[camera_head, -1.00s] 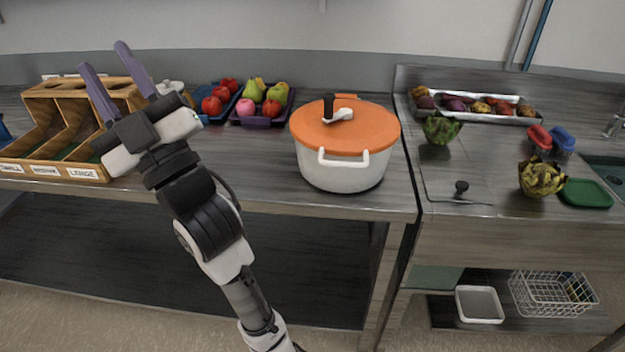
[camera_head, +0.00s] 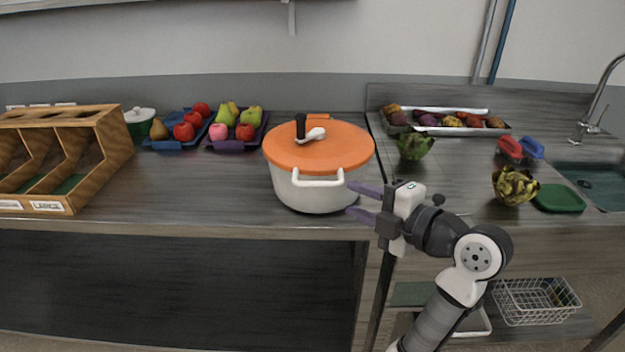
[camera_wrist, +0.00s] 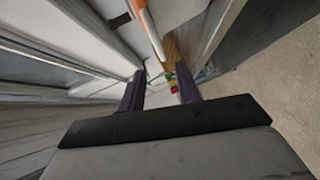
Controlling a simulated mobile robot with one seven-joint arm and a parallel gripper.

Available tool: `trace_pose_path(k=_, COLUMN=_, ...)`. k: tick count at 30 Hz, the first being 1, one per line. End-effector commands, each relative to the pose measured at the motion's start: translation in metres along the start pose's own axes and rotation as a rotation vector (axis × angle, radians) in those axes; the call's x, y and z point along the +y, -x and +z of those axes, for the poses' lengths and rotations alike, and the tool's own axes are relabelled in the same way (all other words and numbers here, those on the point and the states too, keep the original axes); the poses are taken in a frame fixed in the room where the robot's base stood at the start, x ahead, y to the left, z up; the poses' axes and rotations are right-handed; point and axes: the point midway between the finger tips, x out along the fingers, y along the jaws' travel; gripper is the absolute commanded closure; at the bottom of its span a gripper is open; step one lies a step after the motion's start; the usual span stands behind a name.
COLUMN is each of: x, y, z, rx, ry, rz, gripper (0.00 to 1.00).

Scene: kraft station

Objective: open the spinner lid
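The spinner (camera_head: 315,190) is a white pot with side handles, standing on the counter in the head view. Its orange lid (camera_head: 335,150) sits flat on top and covers the pot. A crank with a black knob (camera_head: 300,126) stands on the lid. My gripper (camera_head: 350,199) is at the right front of the spinner, below lid height, with its purple fingers pointing left and spread apart. Nothing is between them. In the wrist view the two fingers (camera_wrist: 160,92) are apart, and part of the orange lid rim (camera_wrist: 152,30) shows at the top.
A wooden sorting rack (camera_head: 95,160) stands at the left. A blue tray (camera_head: 165,143) and a purple tray (camera_head: 225,146) of fruit are behind. Artichokes (camera_head: 415,146) (camera_head: 515,187) and a metal tray (camera_head: 470,130) lie right. Counter left of the spinner is clear.

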Motion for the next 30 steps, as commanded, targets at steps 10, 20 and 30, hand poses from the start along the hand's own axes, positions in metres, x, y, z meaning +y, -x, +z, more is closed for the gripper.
trace_pose_path(k=10, x=0.003, y=-0.075, z=-0.002, rx=0.006, ry=-0.005, rz=-0.003, gripper=0.67)
trace_pose_path(k=20, x=0.001, y=-0.116, z=-0.001, rx=0.001, ry=-0.003, rz=-0.001, gripper=0.67)
trace_pose_path(k=30, x=0.0, y=-0.119, z=0.0, rx=0.0, ry=-0.002, rz=-0.001, gripper=0.67)
